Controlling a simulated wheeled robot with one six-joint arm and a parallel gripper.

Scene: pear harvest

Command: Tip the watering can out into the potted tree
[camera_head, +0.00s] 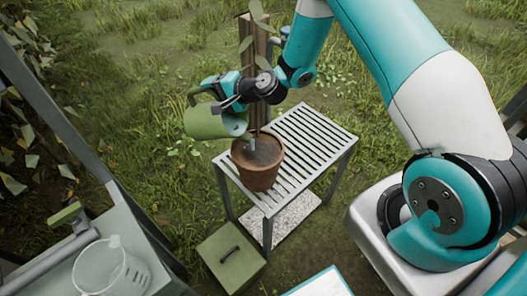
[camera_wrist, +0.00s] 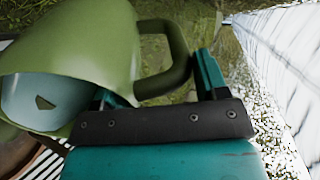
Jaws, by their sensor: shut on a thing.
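The green watering can (camera_head: 207,124) is held tilted above the terracotta pot (camera_head: 256,172), its open end toward the pot. Pale water seems to show at its mouth and just below it, over the dark soil. The pot stands upright on the grey slatted table and holds a thin trunk with a few leaves (camera_head: 257,12). My gripper (camera_head: 222,98) is shut on the can's handle. In the wrist view the can's body (camera_wrist: 75,40) fills the left and its looped handle (camera_wrist: 172,50) runs between the fingers of my gripper (camera_wrist: 158,92).
The slatted table (camera_head: 318,130) has free room right of the pot. A green box (camera_head: 231,258) with a dark handle sits on the ground below. A clear cup (camera_head: 108,268) stands on a grey surface at lower left. A wooden post (camera_head: 254,40) rises behind the pot.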

